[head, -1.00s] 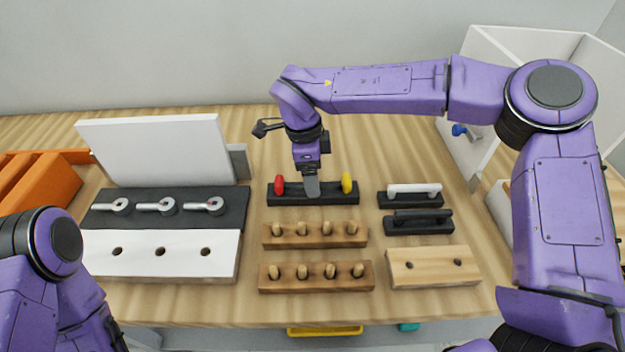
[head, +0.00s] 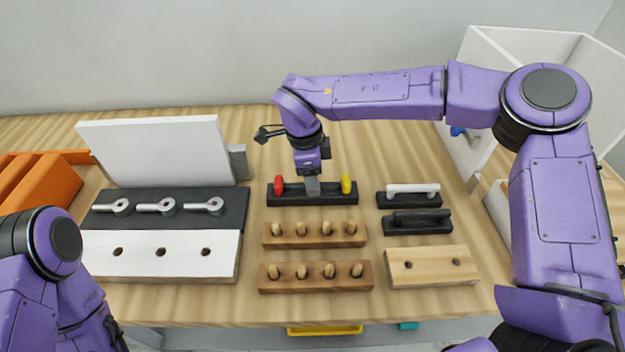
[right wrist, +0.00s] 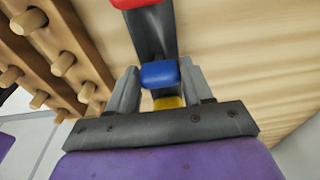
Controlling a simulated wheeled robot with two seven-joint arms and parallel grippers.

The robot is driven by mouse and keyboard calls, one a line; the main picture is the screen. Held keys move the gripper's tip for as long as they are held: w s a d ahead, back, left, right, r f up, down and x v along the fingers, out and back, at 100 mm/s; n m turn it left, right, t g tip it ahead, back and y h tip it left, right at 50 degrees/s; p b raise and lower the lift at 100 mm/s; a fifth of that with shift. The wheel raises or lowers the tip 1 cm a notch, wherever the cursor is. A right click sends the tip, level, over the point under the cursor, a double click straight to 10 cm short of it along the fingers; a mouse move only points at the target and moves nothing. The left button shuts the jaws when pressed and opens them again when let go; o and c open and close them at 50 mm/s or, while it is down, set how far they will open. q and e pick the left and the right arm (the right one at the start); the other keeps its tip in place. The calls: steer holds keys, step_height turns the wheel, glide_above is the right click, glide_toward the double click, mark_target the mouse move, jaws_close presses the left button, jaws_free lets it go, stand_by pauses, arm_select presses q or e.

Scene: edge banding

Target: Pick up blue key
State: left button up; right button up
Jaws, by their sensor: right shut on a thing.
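The blue key (right wrist: 160,75) shows in the right wrist view between the two fingers of my right gripper (right wrist: 161,82). In the head view my right gripper (head: 312,186) points down at the middle of the black key block (head: 335,199) and hides the blue key. The red key (head: 278,185) stands to its left and the yellow key (head: 346,184) to its right. The right gripper is shut on the blue key. I cannot tell whether the key is clear of the block. My left gripper is out of view.
Two wooden peg racks (head: 315,241) lie just in front of the black block. Blocks with a white handle (head: 413,188) and a black handle (head: 418,216) are at the right. A white panel (head: 155,150) stands at the left, behind the silver keys (head: 155,207).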

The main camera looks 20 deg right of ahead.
steer(key=s+a+r+b, duration=0.3)
steer(key=s+a+r, duration=0.4)
steer(key=a+r, duration=0.5)
steer(key=shift+s, duration=0.1)
